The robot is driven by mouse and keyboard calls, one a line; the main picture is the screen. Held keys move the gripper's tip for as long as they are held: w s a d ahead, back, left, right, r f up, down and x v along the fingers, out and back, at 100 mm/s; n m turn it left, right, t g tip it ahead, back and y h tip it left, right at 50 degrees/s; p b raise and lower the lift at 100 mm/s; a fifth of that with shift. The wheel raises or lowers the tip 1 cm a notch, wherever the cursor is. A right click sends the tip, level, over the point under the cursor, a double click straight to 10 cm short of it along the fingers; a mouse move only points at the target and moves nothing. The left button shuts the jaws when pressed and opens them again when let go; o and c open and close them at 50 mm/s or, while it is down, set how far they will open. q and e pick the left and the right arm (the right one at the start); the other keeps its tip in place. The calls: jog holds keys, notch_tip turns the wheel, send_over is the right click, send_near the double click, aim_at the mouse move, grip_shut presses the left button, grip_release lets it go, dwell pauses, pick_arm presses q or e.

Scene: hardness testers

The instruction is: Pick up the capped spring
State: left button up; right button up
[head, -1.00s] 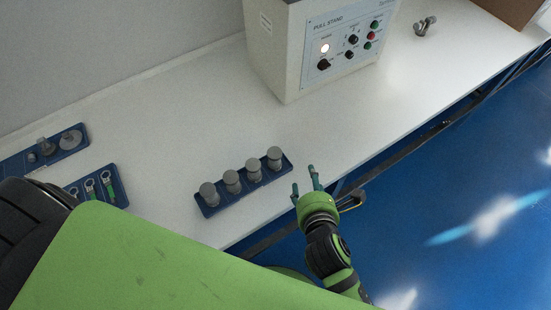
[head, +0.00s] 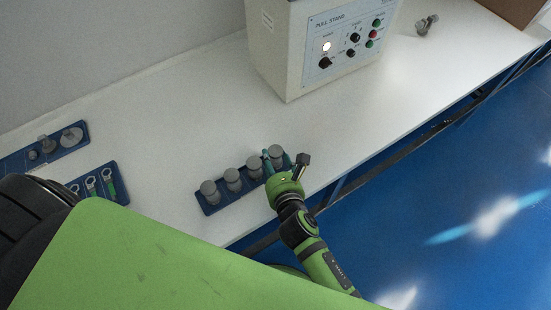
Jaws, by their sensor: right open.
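Several grey capped cylinders stand upright in a row in a dark blue tray (head: 208,209) near the table's front edge. They look alike, and I cannot make out a spring under any cap. The rightmost one (head: 275,152) is between or just behind the fingers of my right gripper (head: 279,159). The gripper is open, with one finger on each side of that cylinder; I cannot tell whether they touch it. The other capped cylinders (head: 254,163) are to its left. My left gripper is not in view.
A grey machine labelled PULL STAND (head: 280,60) stands at the back. At the left are a blue tray with grey parts (head: 72,136) and a blue tray with green-handled pieces (head: 107,185). A small metal part (head: 427,25) lies at the upper right. The white table (head: 180,120) is clear in the middle.

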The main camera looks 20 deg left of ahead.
jog(key=shift+w+f, duration=0.1)
jog(key=c, duration=1)
jog(key=shift+c, duration=0.2)
